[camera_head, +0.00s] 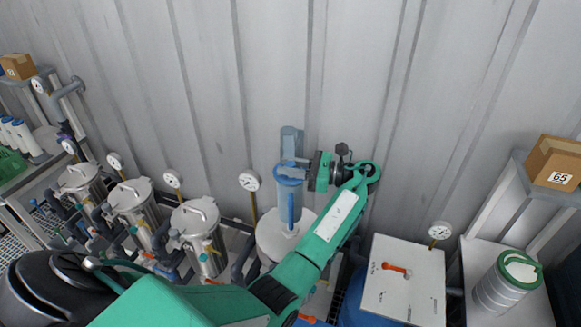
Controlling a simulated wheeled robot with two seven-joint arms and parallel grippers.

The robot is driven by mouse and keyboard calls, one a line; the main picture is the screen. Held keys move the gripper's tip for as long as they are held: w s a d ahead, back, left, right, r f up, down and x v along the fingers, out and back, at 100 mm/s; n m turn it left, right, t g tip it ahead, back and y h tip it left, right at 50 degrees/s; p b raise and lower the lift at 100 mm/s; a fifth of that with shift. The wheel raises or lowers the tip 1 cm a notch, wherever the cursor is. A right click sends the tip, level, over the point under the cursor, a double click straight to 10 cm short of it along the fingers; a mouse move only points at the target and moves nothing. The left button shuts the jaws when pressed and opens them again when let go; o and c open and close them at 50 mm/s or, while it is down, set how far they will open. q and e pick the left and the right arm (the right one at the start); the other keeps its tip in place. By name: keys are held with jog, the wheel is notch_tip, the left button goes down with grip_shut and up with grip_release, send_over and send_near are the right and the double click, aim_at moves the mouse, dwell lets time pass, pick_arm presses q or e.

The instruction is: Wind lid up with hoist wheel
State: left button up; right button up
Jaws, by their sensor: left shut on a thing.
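My left arm reaches up from the bottom of the head view to a blue hoist (291,138) by the wall. My left gripper (302,164) points left and is shut at the hoist's upper part, on what looks like the hoist wheel; the fingers hide much of the grip. Just below is a light-blue upright cylinder (288,212) with a darker blue round top. It stands over a round white lid-like disc (270,238). My arm covers the disc's right side, and I cannot tell whether the disc is raised. My right gripper is not in view.
Several steel vessels with handled lids (196,217) stand to the left, with gauges and pipes. A white panel with an orange handle (397,270) is at right. Beyond it are a white-green canister (508,284) and a box marked 65 (556,165) on a shelf.

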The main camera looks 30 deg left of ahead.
pick_arm(q)
jog(key=shift+n+g+h+b, duration=0.55)
jog(key=shift+n+g+h, duration=0.35)
jog(key=shift+n+g, duration=0.6)
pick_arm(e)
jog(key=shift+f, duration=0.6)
pick_arm(q)
jog(key=shift+r+g+h, duration=0.15)
jog(key=shift+g+h, duration=0.15)
jog(key=shift+g, duration=0.4)
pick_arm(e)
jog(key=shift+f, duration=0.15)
pick_arm(q)
jog(key=o, duration=1)
jog(key=shift+c, duration=0.2)
jog(key=shift+a, duration=0.1)
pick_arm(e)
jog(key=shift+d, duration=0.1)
